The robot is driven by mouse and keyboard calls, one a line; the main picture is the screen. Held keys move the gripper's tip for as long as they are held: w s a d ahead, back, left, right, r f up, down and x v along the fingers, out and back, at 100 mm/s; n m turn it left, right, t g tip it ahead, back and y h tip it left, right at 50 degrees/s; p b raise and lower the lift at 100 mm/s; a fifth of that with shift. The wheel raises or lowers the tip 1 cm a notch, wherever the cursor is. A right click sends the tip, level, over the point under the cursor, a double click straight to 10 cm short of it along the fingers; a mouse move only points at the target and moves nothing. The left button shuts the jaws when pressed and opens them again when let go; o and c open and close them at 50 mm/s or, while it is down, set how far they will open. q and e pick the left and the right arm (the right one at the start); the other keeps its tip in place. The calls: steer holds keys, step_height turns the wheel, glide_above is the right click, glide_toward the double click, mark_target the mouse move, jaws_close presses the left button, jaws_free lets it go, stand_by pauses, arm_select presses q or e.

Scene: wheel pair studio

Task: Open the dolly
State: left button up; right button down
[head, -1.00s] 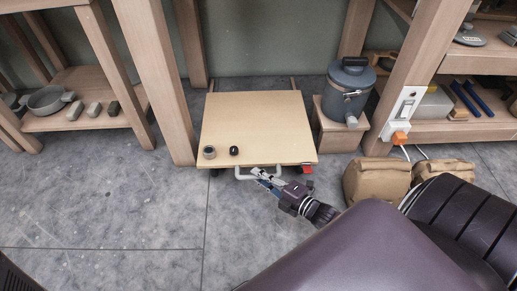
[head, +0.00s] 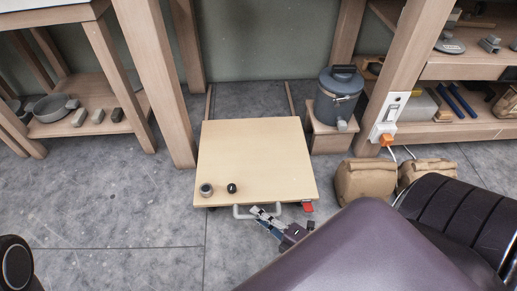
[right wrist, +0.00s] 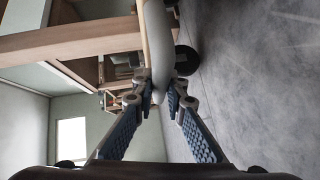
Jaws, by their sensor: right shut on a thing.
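The dolly (head: 255,160) is a low, flat board of pale wood standing out on the grey floor in the head view. A light grey bar handle (head: 238,212) is on its near edge. My right gripper (head: 265,214) is shut on this handle near its middle. In the right wrist view, the fingers (right wrist: 160,88) close around the grey handle (right wrist: 156,38), and a dark wheel (right wrist: 187,60) shows beside it.
Two small round items, one grey (head: 206,190) and one black (head: 232,188), sit on the board's near left. A red piece (head: 308,207) is at its near right corner. Two rails (head: 290,98) lie behind. Brown bags (head: 364,181) stand right; the floor at left is clear.

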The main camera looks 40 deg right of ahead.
steer(key=c, duration=1.9)
jaws_free()
steer(key=shift+c, duration=0.2)
steer(key=v, duration=1.2)
steer(key=shift+a+r, duration=0.1)
steer(key=shift+r, duration=0.05)
